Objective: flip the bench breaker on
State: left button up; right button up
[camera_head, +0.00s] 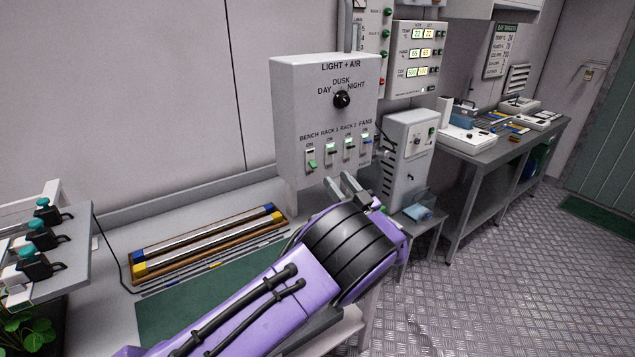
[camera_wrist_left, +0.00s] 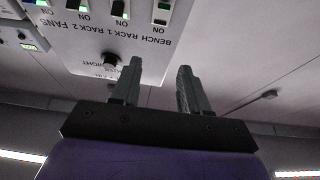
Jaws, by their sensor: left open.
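The grey LIGHT + AIR panel (camera_head: 290,90) hangs on the wall in the head view. Its bench breaker (camera_head: 311,161) is the leftmost of several in a row, and its green lever sits low in the slot. The rack and fans levers beside it sit higher. In the wrist view the panel shows upside down, with the bench breaker (camera_wrist_left: 162,12) at the top edge. My left gripper (camera_head: 340,181) is open and empty, just below the panel's lower edge in the head view, apart from the breaker. Its two fingers (camera_wrist_left: 160,68) point toward the panel in the wrist view.
A black dial (camera_head: 341,99) sits above the breakers. A grey cabinet (camera_head: 408,150) stands right of the panel. A tray with rods (camera_head: 205,240) and a green mat (camera_head: 195,305) lie on the bench below. Teal-topped fittings (camera_head: 42,235) stand at the left.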

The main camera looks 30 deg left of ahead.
pick_arm(q)
jog(key=b, duration=0.4)
send_near(313, 165)
jog(key=p+x, duration=0.1)
jog(key=x, duration=0.2)
jog(key=p+x, duration=0.2)
jog(key=x, duration=0.2)
jog(key=shift+w+a+f, duration=0.15)
jog(key=shift+w, duration=0.05)
grip_shut()
pick_arm(e)
jog(key=shift+w+f, duration=0.2)
jog(key=shift+f, duration=0.8)
